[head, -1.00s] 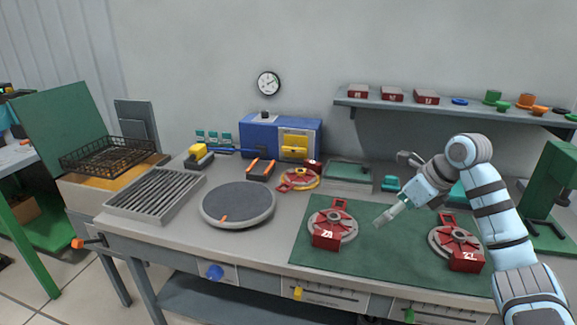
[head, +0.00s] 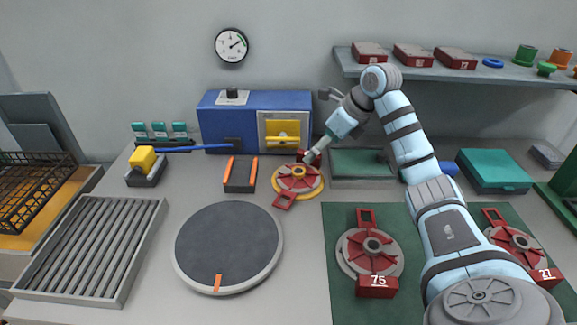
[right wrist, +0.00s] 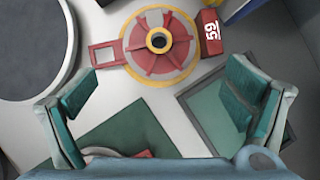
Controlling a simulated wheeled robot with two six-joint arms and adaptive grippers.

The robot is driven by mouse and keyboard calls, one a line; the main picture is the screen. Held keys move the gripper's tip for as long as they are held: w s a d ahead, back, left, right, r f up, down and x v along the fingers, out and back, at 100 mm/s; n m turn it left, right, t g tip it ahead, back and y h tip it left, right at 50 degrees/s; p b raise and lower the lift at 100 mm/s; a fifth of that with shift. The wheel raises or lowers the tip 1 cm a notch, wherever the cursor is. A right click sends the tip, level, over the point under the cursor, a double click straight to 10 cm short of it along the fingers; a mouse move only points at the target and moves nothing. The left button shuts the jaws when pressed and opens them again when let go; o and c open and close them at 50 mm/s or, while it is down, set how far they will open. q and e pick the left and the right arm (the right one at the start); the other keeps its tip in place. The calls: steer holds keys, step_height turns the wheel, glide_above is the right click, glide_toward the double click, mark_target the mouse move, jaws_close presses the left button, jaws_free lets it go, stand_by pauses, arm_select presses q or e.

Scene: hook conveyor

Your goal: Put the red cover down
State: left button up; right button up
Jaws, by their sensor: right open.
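A red spoked cover (head: 297,177) on a yellow ring lies on the table in front of the blue machine. In the right wrist view the red cover (right wrist: 158,44) has a red block marked 59 and a frame-shaped handle. My right gripper (head: 308,157) is over its back edge in the head view. In the right wrist view my right gripper (right wrist: 163,92) is open and empty, with the cover beyond the fingertips. Two more red covers, marked 75 (head: 370,246) and 27 (head: 514,242), sit on grey discs on the green mat. My left gripper is not in view.
The round grey turntable (head: 228,246) stands left of the mat, beside a slatted rack (head: 90,245). A blue machine (head: 222,118) stands behind the cover. A shallow green tray (head: 360,163) is to its right. A shelf (head: 440,72) runs above.

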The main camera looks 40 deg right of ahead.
glide_toward(301, 172)
steer(key=f, duration=0.3)
steer(key=shift+w+a, duration=0.3)
steer(key=x, duration=0.3)
steer(key=w+b+x, duration=0.1)
steer(key=x, duration=0.2)
steer(key=shift+d+r, duration=0.15)
steer(key=shift+w+f, duration=0.2)
steer(key=shift+f, duration=0.1)
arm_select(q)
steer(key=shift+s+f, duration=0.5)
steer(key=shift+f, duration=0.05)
arm_select(e)
steer(key=shift+s, duration=0.1)
steer(key=shift+c, duration=1.1)
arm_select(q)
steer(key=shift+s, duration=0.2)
arm_select(e)
steer(key=shift+s, duration=0.15)
jaws_close()
steer(key=shift+r, duration=0.1)
